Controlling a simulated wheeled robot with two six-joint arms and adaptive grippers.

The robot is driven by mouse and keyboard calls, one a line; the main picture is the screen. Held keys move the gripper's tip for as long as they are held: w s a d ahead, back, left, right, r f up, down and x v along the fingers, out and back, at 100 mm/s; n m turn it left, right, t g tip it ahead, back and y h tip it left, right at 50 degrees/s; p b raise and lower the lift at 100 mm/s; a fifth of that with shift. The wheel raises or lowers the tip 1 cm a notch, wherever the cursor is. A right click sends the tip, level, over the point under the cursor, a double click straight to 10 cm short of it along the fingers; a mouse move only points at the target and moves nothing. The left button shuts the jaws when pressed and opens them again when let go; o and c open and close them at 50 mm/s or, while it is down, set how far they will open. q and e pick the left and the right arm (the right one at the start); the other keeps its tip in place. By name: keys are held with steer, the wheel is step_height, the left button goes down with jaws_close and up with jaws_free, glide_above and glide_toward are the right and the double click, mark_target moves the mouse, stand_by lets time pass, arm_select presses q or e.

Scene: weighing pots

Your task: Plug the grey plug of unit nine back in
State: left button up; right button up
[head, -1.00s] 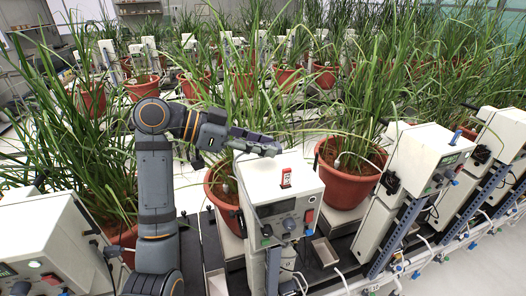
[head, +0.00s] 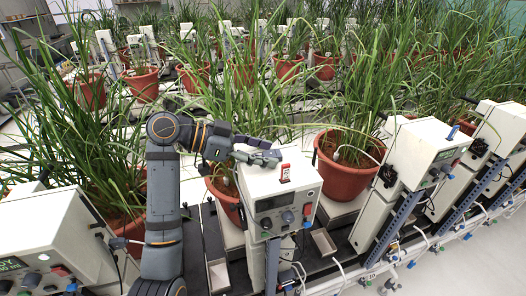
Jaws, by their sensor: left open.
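The middle white control unit (head: 262,187) has a small display, knobs and a red-and-white tag (head: 285,173) upright on its top. I cannot read a number nine on any unit. My left gripper (head: 270,158) is open and empty, pointing right over the back of the middle unit's top, close behind the tag. Whether it touches the top I cannot tell. A grey plug cannot be made out for certain; a dark fitting with a cable (head: 118,243) shows beside the left unit. The back of the middle unit is hidden. My right gripper is not in view.
Potted grasses surround the units; a terracotta pot (head: 345,170) stands right of the middle unit and another (head: 222,190) close behind it. More white units (head: 425,150) stand to the right and one (head: 45,235) at the left. Cables and blue taps run along the front edge.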

arm_select(q)
steer(key=shift+r, duration=0.1)
steer(key=p+v, duration=0.2)
steer(key=v, duration=0.8)
steer(key=shift+w+a, duration=0.3)
steer(key=shift+a, duration=0.05)
